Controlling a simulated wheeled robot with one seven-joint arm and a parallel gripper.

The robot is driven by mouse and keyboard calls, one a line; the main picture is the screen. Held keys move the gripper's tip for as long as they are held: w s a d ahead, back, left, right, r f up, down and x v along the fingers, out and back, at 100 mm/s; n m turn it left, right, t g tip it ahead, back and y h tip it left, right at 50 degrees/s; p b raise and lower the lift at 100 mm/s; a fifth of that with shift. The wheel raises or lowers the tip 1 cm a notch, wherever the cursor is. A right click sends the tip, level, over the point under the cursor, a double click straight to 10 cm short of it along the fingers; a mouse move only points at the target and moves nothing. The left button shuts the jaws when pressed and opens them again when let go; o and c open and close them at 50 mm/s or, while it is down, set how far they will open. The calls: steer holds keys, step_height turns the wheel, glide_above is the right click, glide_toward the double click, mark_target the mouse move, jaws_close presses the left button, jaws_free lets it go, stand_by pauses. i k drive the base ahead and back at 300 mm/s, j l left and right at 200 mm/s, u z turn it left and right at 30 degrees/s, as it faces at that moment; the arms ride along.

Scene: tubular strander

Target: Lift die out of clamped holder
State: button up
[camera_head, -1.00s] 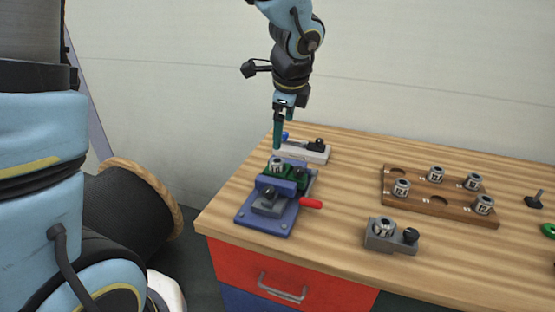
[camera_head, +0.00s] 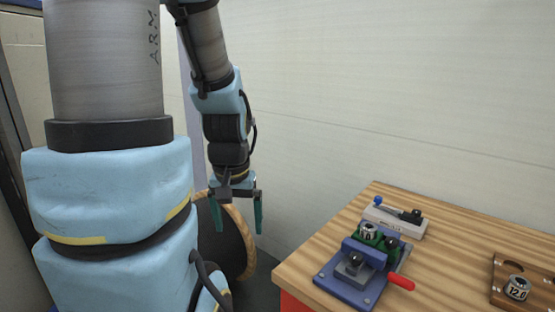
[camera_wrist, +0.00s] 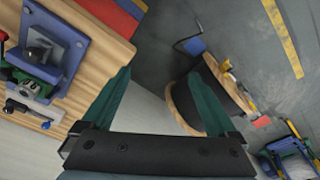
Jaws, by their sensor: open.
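The die (camera_head: 368,231) is a small silver ring with a dark bore. It sits upright in the green holder (camera_head: 387,246), which is held in the blue clamp fixture (camera_head: 335,284) with a red handle (camera_head: 401,282) on the table's left part. My gripper (camera_head: 238,228) is open and empty, left of the table and beyond its edge, apart from the die. In the wrist view, my gripper's green fingers (camera_wrist: 160,100) are spread over the floor, and the blue clamp fixture (camera_wrist: 72,45) shows at upper left.
A grey block (camera_head: 392,222) with a blue knob stands behind the fixture. A wooden rack (camera_head: 497,283) with a die marked 12.0 (camera_head: 517,288) is at right. A large wood-rimmed spool (camera_head: 244,243) stands on the floor beside the table (camera_head: 460,249).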

mark_target(369, 230)
steer(key=l+u, duration=0.1)
steer(key=u, duration=0.6)
steer(key=k+l+u, duration=0.2)
steer(key=k+u, duration=0.8)
steer(key=k, duration=0.65)
